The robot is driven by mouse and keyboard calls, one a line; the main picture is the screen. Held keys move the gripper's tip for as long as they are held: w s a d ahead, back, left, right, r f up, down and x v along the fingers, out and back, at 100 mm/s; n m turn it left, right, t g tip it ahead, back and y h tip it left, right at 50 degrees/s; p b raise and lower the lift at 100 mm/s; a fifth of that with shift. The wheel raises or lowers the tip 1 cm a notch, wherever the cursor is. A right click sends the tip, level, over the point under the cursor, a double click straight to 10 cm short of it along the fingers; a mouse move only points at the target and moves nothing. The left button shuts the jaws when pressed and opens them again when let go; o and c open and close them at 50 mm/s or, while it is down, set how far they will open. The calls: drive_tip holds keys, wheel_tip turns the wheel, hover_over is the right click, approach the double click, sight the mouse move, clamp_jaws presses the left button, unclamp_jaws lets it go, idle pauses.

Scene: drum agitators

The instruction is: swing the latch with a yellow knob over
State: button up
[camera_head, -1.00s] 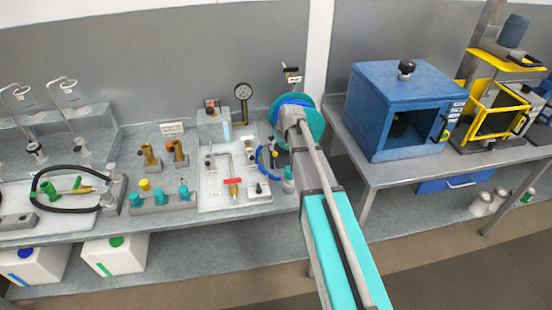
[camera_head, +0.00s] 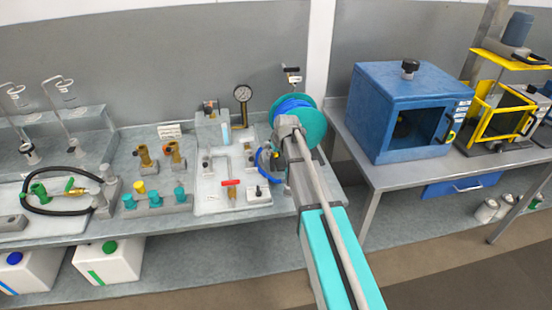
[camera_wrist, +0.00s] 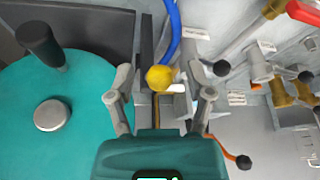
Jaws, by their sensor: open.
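The latch's yellow knob (camera_wrist: 160,77) is a round ball in the middle of the wrist view. A short pale piece lies just right of it. My gripper (camera_wrist: 163,84) is open, with one finger on either side of the knob in the picture. I cannot tell whether the knob lies between the fingertips or beyond them. Much of the latch is hard to make out among the dark and grey parts behind the knob. In the head view my arm hides the gripper, and I cannot pick out the knob there.
A teal reel (camera_wrist: 75,125) with a black handle (camera_wrist: 40,45) is close left of my gripper. A blue hose (camera_wrist: 171,35) runs above the knob. Pipes and brass valves (camera_wrist: 280,90) are at right. In the head view, a blue cabinet (camera_head: 380,75) stands right of the reel (camera_head: 312,122).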

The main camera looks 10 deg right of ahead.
drive_tip(key=shift+f, duration=0.15)
clamp_jaws()
idle(0.4)
